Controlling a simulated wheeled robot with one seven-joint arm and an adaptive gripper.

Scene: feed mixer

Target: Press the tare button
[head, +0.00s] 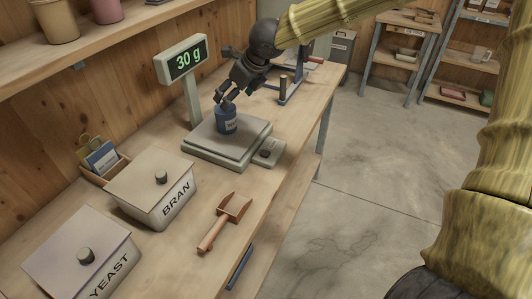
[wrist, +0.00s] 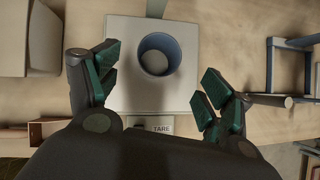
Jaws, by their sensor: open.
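The scale (head: 228,140) stands on the workbench with a blue cup (head: 226,124) upright on its plate. The tare button (head: 265,153) is a small dark spot on a light panel at the scale's right front. In the wrist view, the panel's TARE label (wrist: 162,128) shows just above my gripper's dark body, which hides what lies below it. The scale's display (head: 186,60) reads 30 g. My gripper (head: 227,98) is open, pointing down above the cup. In the wrist view its green-padded fingers (wrist: 157,88) are spread, with the cup (wrist: 160,54) beyond them.
A bran bin (head: 152,190) and a yeast bin (head: 84,262) stand at the left. A wooden scoop (head: 225,222) lies in front of the scale. A blue-grey metal frame (head: 290,85) stands behind it. The bench between scale and scoop is clear.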

